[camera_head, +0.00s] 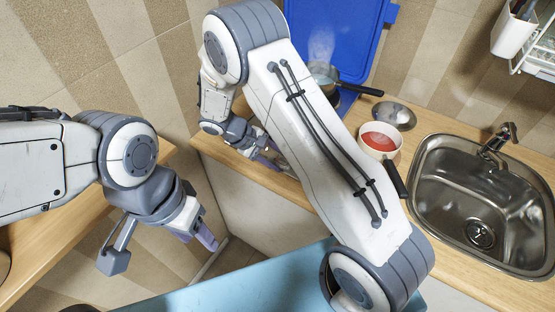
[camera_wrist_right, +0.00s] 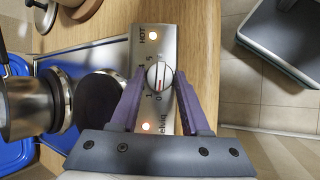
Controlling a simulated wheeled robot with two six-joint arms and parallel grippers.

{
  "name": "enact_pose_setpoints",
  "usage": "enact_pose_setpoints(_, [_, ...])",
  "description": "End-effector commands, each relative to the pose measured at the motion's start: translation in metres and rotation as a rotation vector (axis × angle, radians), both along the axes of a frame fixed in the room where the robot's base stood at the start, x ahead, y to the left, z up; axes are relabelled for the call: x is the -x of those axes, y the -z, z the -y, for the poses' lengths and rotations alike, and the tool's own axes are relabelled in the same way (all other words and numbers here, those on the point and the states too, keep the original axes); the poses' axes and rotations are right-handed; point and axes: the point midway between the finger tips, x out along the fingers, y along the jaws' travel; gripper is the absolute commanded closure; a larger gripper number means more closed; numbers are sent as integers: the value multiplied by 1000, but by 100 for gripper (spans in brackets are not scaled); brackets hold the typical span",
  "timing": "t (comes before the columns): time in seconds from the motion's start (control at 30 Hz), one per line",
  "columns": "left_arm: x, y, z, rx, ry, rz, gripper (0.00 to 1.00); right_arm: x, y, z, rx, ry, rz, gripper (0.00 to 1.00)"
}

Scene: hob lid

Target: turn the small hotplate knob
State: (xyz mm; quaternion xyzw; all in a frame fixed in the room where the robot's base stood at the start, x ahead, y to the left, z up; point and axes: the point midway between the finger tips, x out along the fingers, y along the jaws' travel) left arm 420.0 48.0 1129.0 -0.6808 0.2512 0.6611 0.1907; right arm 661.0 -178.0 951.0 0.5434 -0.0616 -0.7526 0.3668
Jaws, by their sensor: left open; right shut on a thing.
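The knob (camera_wrist_right: 159,75), round and pale with a red mark, sits on a metal control panel (camera_wrist_right: 143,47) with digits around it and the word HOT. My right gripper (camera_wrist_right: 160,82) has its purple fingers closed on either side of this knob. In the head view my right gripper (camera_head: 266,158) is at the counter's front edge, and my arm hides the panel and knob. A dark round hotplate (camera_wrist_right: 100,98) lies bare left of the knob. A steel pot (camera_wrist_right: 28,105) stands beyond it. My left gripper (camera_head: 196,238) is open and empty, away from the counter.
The blue hob lid (camera_head: 340,30) stands raised at the back. The pot (camera_head: 325,75) there steams. A pan with red contents (camera_head: 379,141) and a metal lid (camera_head: 393,115) rest on the wooden counter, left of the sink (camera_head: 480,190). Orange lights (camera_wrist_right: 146,127) glow on the panel.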

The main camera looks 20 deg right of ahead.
Motion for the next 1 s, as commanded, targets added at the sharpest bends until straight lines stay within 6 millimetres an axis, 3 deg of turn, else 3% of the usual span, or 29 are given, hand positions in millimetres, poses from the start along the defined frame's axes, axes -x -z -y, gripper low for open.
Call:
enact_pose_setpoints(0.7, [0,3,0,0,0,0,50,1,0,0,26,-69,-33,100])
enact_pose_setpoints(0.73, [0,3,0,0,0,0,50,1,0,0,26,-69,-33,50])
enact_pose_setpoints(0.8, [0,3,0,0,0,0,50,1,0,0,26,-68,-32,24])
enact_pose_setpoints(1.0, [0,3,0,0,0,0,50,1,0,0,25,-68,-31,24])
